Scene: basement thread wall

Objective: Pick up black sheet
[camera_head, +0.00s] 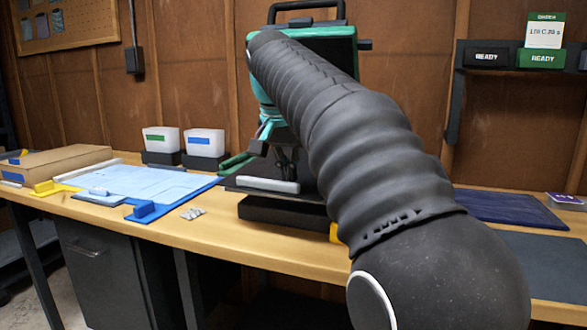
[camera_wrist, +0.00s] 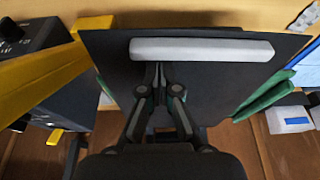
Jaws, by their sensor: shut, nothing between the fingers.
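The black sheet (camera_wrist: 110,60) lies flat under my gripper in the wrist view, with a pale grey bar (camera_wrist: 200,50) along one edge. In the head view the sheet (camera_head: 243,178) shows only in part, beside and behind the same bar (camera_head: 268,185), above a dark base (camera_head: 285,211). My gripper (camera_wrist: 160,72) is shut and empty, its tips over the sheet close to the bar. Whether the tips touch the sheet cannot be told. The gripper (camera_head: 286,172) shows small and dark in the head view. My arm hides much of the sheet's right side.
A teal press-like machine (camera_head: 345,52) stands behind my arm. Left are a blue mat (camera_head: 180,207) with light-blue film (camera_head: 145,181), small clips (camera_head: 193,213), two white bins (camera_head: 205,142) and a cardboard box (camera_head: 58,163). A dark-blue sheet (camera_head: 505,208) lies right.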

